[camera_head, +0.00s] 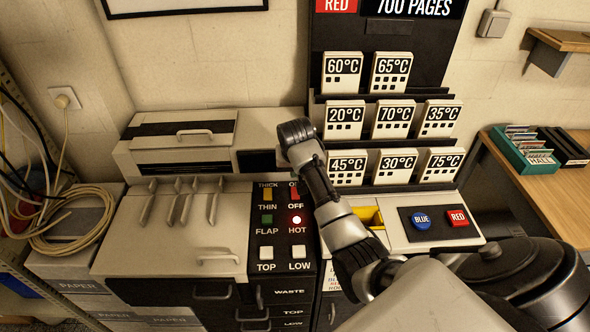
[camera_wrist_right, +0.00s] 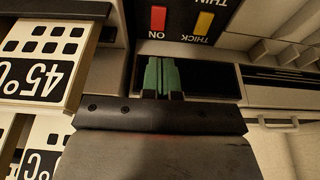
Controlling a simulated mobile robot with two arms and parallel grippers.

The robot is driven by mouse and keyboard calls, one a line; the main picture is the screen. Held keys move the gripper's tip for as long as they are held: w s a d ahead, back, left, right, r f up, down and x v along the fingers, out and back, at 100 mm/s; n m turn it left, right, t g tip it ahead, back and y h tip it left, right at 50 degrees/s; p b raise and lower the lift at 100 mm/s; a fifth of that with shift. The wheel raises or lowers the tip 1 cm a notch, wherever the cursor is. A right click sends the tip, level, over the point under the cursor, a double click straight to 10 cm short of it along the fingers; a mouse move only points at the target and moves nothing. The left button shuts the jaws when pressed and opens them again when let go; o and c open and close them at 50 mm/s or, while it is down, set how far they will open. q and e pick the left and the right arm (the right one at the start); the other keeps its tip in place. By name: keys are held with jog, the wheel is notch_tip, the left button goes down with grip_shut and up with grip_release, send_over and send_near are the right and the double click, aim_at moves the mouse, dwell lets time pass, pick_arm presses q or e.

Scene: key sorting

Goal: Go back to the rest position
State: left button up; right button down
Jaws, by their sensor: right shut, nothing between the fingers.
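My right arm comes in from the lower right in the head view and reaches up over the middle of the machine. Its dark wrist end (camera_head: 297,132) is beside the switch panel, left of the temperature blocks; the fingertips are hidden there. In the right wrist view my right gripper (camera_wrist_right: 160,75) shows two green-tipped fingers closed together, with nothing between them. They are in front of a dark recess (camera_wrist_right: 212,82), close to the red ON switch (camera_wrist_right: 158,20) and the yellow THICK switch (camera_wrist_right: 204,23). My left gripper is not in view.
Temperature blocks stand on black shelves, with the 45°C block (camera_head: 346,166) close to my right forearm. The switch panel (camera_head: 282,237) lies left of the arm. Blue (camera_head: 421,221) and red (camera_head: 457,218) buttons are to its right. A wooden desk (camera_head: 560,190) stands at right.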

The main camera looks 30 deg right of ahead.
dwell(0.5)
jog(key=s+a+f+n, duration=0.2)
jog(key=s+a+f, duration=0.15)
jog(key=s, duration=0.45)
jog(key=s+a+f+n, duration=0.3)
jog(key=s+a, duration=0.1)
jog(key=s, duration=0.4)
jog(key=s+a+r+n+y, duration=0.15)
jog(key=s+a, duration=0.25)
jog(key=s, duration=0.4)
jog(key=s+a+r+n+y, duration=0.15)
jog(key=s+a, duration=0.25)
jog(key=s, duration=0.5)
notch_tip(320, 180, down, 27)
jog(key=s, duration=0.1)
jog(key=s+d+f+g+h+b, duration=0.1)
jog(key=s+d+f+g, duration=0.1)
jog(key=s+f, duration=1.3)
jog(key=shift+s+d+f+n, duration=0.3)
jog(key=shift+s+d+n, duration=0.1)
jog(key=shift+s+d, duration=0.05)
